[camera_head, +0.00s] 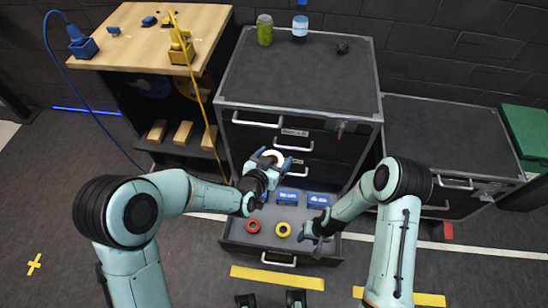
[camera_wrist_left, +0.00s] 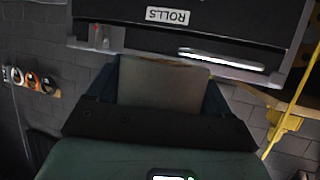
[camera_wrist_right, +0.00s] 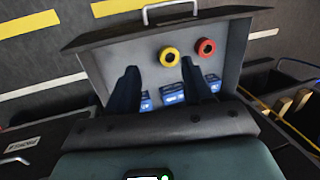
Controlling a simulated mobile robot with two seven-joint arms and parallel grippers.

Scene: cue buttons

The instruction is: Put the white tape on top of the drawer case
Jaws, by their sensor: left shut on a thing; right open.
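The white tape (camera_head: 273,156) is held between the fingers of my left gripper (camera_head: 272,160), in front of the drawer case's front. In the left wrist view a pale grey-beige surface, likely the tape (camera_wrist_left: 160,85), fills the space between the fingers. The drawer case (camera_head: 290,80) is dark grey with a flat top, and the tape is below that top's level. My right gripper (camera_head: 318,243) is open and empty over the right part of the open bottom drawer (camera_head: 240,235). In the right wrist view its fingers (camera_wrist_right: 157,75) are apart.
The drawer holds a red tape (camera_head: 253,226), a yellow tape (camera_head: 283,230) and blue boxes (camera_head: 288,197). A green can (camera_head: 265,30), a blue-and-white container (camera_head: 300,27) and a small dark object (camera_head: 343,47) stand along the case top's back; its middle and front are clear. A wooden-topped bench (camera_head: 140,40) stands left.

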